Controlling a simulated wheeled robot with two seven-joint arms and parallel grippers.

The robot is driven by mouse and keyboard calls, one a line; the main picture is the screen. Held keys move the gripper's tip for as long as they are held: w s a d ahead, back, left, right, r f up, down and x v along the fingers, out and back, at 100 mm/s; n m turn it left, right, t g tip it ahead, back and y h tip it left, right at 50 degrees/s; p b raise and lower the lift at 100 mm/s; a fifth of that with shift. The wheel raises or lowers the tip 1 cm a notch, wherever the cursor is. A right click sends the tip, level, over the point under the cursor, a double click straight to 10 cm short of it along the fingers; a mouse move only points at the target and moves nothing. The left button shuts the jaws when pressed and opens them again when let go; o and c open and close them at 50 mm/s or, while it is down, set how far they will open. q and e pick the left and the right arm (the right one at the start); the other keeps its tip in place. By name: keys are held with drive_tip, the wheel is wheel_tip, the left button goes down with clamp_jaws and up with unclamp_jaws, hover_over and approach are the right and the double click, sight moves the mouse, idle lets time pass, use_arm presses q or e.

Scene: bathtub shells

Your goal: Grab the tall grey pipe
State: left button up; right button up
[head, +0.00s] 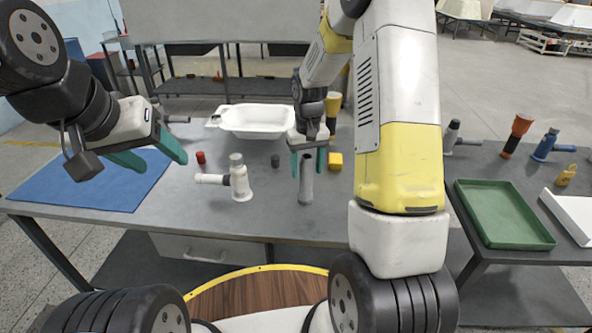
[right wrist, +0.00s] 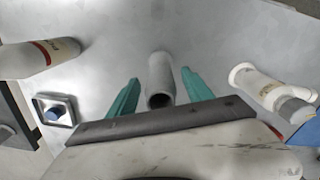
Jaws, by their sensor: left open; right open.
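The tall grey pipe (head: 306,188) stands upright on the grey table, with its open top end toward my right gripper (head: 307,163). My right gripper is open above it, one teal finger on each side of the pipe's upper part. In the right wrist view the pipe (right wrist: 160,75) shows between the spread fingers, with a visible gap on both sides. My left gripper (head: 150,156) is open and empty over the blue mat, well left of the pipe.
A white pipe fitting (head: 238,180) stands left of the pipe. A short dark cylinder (head: 275,161), a red cap (head: 201,157) and a yellow block (head: 335,161) are nearby. A white tub (head: 258,120) lies behind. A green tray (head: 505,214) is on the right table.

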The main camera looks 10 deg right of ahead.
sight(306, 175)
wheel_tip(306, 175, down, 4)
drive_tip(key=shift+w+r, duration=0.1)
drive_tip(key=shift+r, duration=0.1)
clamp_jaws()
drive_tip(key=shift+r, duration=0.2)
